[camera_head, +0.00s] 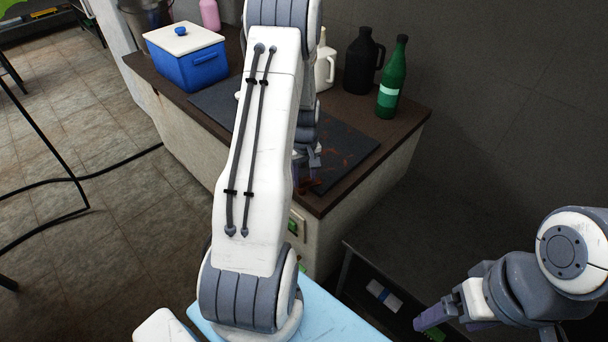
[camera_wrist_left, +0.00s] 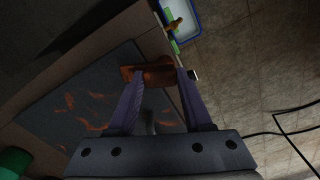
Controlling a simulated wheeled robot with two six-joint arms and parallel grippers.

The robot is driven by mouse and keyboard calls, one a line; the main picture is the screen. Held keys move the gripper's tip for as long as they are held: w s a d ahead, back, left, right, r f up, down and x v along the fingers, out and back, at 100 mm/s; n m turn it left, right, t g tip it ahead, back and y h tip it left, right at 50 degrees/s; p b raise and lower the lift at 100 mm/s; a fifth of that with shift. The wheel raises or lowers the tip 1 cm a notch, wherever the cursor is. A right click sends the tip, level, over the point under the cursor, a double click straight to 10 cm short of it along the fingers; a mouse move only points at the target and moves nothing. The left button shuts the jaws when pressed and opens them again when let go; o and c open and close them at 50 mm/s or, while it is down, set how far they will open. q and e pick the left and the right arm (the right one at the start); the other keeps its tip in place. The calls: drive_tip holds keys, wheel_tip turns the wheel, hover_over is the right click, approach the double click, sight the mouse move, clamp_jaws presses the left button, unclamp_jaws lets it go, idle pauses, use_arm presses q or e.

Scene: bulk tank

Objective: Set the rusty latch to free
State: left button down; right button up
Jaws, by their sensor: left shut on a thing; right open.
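The rusty latch (camera_wrist_left: 155,73) is an orange-brown metal piece at the edge of the dark mat in the left wrist view. My left gripper (camera_wrist_left: 162,76) is shut on it, with one purple finger on each side. In the head view my left gripper (camera_head: 307,174) is low over the front edge of the counter, partly hidden behind my own arm. A small reddish part of the latch (camera_head: 309,187) shows just below its fingers. The latch's exact setting cannot be read. My right gripper (camera_head: 452,322) is open and empty at the lower right, away from the counter.
The counter (camera_head: 413,128) carries a rust-stained dark mat (camera_head: 350,150). A blue box with a white lid (camera_head: 190,68), a green bottle (camera_head: 391,82), a black jug (camera_head: 362,65) and a white jug (camera_head: 326,65) stand towards its back.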

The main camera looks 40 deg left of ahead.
sight(304, 181)
use_arm(q)
drive_tip(key=m, duration=0.3)
drive_tip(key=m+p, duration=0.1)
drive_tip(key=m, duration=0.2)
drive_tip(key=shift+s+d+r, duration=0.1)
drive_tip(key=shift+s+d, duration=0.05)
drive_tip(key=m+p, duration=0.1)
drive_tip(key=m, duration=0.5)
drive_tip(key=shift+s, duration=0.15)
drive_tip(key=shift+m, duration=0.3)
drive_tip(key=shift+c, duration=1.6)
unclamp_jaws()
wheel_tip(304, 181, up, 10)
drive_tip(key=shift+r, duration=0.2)
